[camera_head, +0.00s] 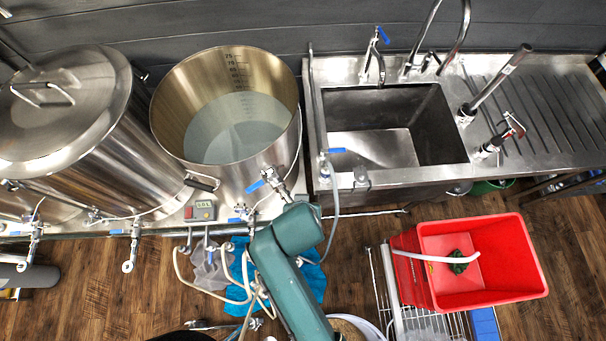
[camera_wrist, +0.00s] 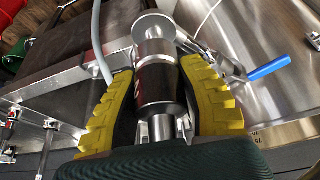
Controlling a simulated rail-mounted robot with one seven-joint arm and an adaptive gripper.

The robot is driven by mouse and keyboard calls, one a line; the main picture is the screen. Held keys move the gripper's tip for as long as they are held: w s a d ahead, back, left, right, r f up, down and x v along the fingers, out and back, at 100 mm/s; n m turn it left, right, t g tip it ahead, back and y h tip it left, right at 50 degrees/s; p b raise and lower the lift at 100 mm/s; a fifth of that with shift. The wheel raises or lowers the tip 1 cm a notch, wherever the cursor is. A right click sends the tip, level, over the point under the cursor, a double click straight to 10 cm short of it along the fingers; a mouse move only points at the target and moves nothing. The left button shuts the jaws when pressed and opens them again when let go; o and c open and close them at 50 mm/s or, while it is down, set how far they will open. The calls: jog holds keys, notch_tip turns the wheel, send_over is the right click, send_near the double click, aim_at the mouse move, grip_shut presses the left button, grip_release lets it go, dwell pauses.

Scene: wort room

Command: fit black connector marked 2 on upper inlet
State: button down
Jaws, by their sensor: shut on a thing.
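My gripper (camera_wrist: 160,72), with ribbed yellow fingers, is shut around a black and silver cylindrical connector (camera_wrist: 157,92) in the wrist view. The connector's silver flanged end points away from my gripper. Beyond the flange is a shiny steel surface with a blue-handled valve (camera_wrist: 268,68) to the right. In the head view, my green arm reaches up to the front of the open steel kettle (camera_head: 225,165), and my gripper is hidden there. I cannot tell which fitting is the upper inlet, or whether the connector touches it.
A lidded steel vessel (camera_head: 70,110) stands left of the kettle. A steel sink (camera_head: 390,130) with taps is to the right. A red crate (camera_head: 520,270) with a white hose stands at the lower right. Hoses (camera_head: 240,285) and cloths hang below the kettle. A grey hose (camera_wrist: 97,45) runs left of the connector.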

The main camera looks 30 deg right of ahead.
jog(key=shift+f+b, duration=0.6)
jog(key=shift+f, duration=0.7)
dwell(0.5)
jog(key=c, duration=0.6)
grip_release()
jog(key=shift+c, duration=0.2)
jog(key=v, duration=1.2)
